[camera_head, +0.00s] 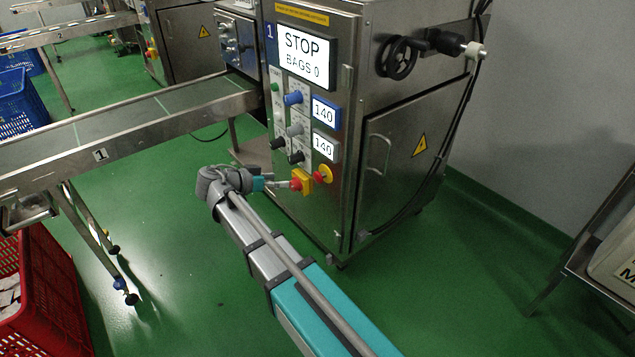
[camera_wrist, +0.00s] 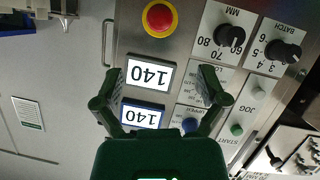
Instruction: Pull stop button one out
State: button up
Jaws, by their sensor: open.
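In the wrist view one red button (camera_wrist: 159,17) with a yellow ring shows at the top, beyond my fingertips. My gripper (camera_head: 284,185) is close to the panel, left of the yellow square; the wrist view shows its fingers (camera_wrist: 157,80) spread with nothing between them.
The panel has a STOP display (camera_head: 305,55), two 140 displays (camera_head: 325,111), several knobs and a green button (camera_head: 275,87). A conveyor (camera_head: 140,118) stands at left, a red crate (camera_head: 45,300) at lower left. Green floor is clear before the machine.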

aim_at(315, 178)
jog(key=shift+d, duration=0.1)
jog(key=b+x, duration=0.5)
jog(key=x, duration=0.8)
jog(key=shift+w+d+f, duration=0.1)
jog(key=shift+w+d, duration=0.05)
jog(key=shift+d, duration=0.1)
